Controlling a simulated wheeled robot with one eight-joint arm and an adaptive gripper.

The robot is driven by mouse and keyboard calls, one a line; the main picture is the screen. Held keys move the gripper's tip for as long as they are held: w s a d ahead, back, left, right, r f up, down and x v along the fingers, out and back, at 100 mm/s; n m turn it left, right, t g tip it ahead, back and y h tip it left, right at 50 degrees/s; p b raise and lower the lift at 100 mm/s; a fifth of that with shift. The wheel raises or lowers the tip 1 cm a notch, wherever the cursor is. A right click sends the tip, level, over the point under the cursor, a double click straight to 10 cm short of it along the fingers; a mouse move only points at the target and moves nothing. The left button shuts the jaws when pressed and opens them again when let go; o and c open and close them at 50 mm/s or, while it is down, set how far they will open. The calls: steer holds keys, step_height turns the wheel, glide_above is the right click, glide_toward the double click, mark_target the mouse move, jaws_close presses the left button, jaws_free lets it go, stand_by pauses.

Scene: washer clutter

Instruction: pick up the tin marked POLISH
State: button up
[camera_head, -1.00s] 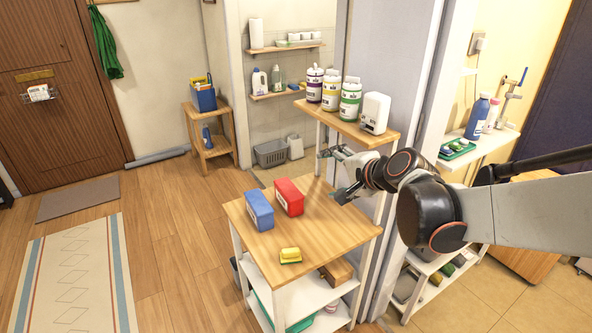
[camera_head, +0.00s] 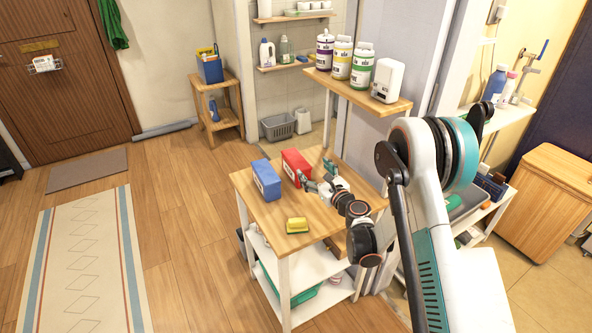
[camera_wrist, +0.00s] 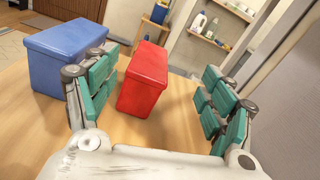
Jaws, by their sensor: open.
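A red box-shaped tin (camera_head: 296,166) and a blue box-shaped tin (camera_head: 266,181) stand side by side on the wooden tabletop (camera_head: 262,216). Any lettering on them is too small to read, so I cannot tell which is marked POLISH. My gripper (camera_head: 316,173) is low over the table at the right of the red tin, fingers spread. In the wrist view the red tin (camera_wrist: 144,82) stands ahead between the open fingers, nearer the left one. The blue tin (camera_wrist: 66,52) is further left, partly hidden by the left finger. The gripper holds nothing.
A yellow sponge (camera_head: 297,225) lies near the table's front. A raised shelf (camera_head: 368,97) with several bottles and a white dispenser (camera_head: 387,80) stands behind the table at the right. The tabletop left of the sponge is clear.

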steer(key=m, duration=0.2)
glide_toward(296, 161)
steer(key=shift+s+d+f+t, duration=0.15)
steer(key=shift+s+d+f, duration=0.2)
steer(key=shift+d, duration=0.15)
steer(key=shift+s+d+f+t, duration=0.15)
steer(key=shift+s+d+f, duration=0.15)
steer(key=shift+d, duration=0.25)
steer(key=shift+w+a+f, duration=0.1)
steer(key=shift+w+a, duration=0.05)
steer(key=shift+w, duration=0.05)
steer(key=b+x, duration=0.2)
steer(key=x, duration=0.6)
steer(key=b+x, duration=0.1)
steer(key=x, duration=0.1)
steer(key=b+x, duration=0.1)
steer(key=x, duration=0.1)
steer(key=shift+s+a+f+b, duration=0.1)
steer(key=shift+a+f+b, duration=0.1)
steer(key=shift+a+b, duration=0.1)
steer(key=shift+w+a+r, duration=0.15)
steer(key=shift+w+a, duration=0.05)
steer(key=shift+w, duration=0.3)
steer(key=c, duration=1)
